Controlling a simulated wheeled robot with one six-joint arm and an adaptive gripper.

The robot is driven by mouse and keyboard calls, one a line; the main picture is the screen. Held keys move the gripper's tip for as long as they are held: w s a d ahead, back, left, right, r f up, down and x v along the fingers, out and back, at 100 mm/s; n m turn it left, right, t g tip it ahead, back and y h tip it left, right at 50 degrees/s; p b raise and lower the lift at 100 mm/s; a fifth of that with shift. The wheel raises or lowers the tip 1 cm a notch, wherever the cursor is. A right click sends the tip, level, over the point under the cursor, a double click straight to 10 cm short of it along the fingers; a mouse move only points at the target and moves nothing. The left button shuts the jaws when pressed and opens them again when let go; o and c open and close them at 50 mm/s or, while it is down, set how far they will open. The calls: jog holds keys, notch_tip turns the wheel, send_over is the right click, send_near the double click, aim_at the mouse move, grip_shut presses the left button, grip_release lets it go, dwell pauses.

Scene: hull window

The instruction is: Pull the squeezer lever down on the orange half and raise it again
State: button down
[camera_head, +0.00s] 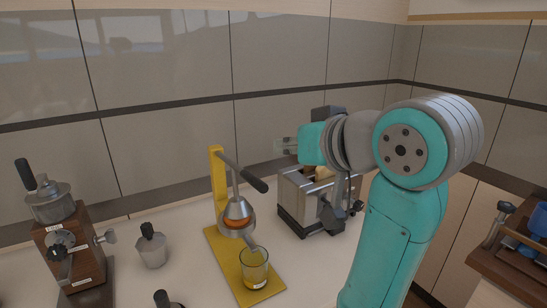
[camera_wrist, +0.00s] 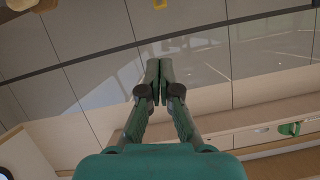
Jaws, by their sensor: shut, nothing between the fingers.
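The squeezer has a yellow base and a yellow column (camera_head: 218,178). Its dark grey lever (camera_head: 255,183) slopes down to the right and ends in a thick dark grip. The metal press cone (camera_head: 237,207) sits low at the cup, with a thin orange band, the orange half (camera_head: 238,221), showing beneath it. A glass (camera_head: 254,268) with yellow-orange juice stands on the base below the spout. My gripper (camera_head: 280,146) is shut and empty, above and to the right of the lever grip, apart from it.
A metal toaster (camera_head: 297,205) stands right of the squeezer, beneath my gripper. A moka pot (camera_head: 152,248) and a wooden-sided coffee machine (camera_head: 85,255) stand to the left. A dark-handled object (camera_head: 163,299) is cut off at the bottom. Tiled wall lies behind.

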send_over(268, 186)
jog(key=w+a, duration=0.2)
jog(key=w, duration=0.2)
jog(key=f, duration=0.3)
jog(key=shift+s+f, duration=0.2)
jog(key=shift+f, duration=0.05)
jog(key=f, duration=0.3)
jog(key=shift+s, duration=0.35)
jog(key=shift+s+f, duration=0.15)
jog(key=shift+f, duration=0.2)
jog(key=shift+f, duration=0.1)
jog(key=shift+s+d+f+t+y, duration=0.15)
jog(key=shift+f+t, duration=0.1)
jog(key=shift+f, duration=0.55)
jog(key=shift+s+f+t+y, duration=0.15)
jog(key=shift+f+t, duration=0.1)
jog(key=shift+f, duration=0.5)
jog(key=shift+w+r, duration=0.1)
jog(key=shift+w+r, duration=0.1)
jog(key=shift+r, duration=0.35)
jog(key=s+d+r, duration=0.5)
jog(key=s+d, duration=0.1)
jog(key=s, duration=0.1)
jog(key=shift+s+d+r, duration=0.2)
jog(key=shift+s+r, duration=0.05)
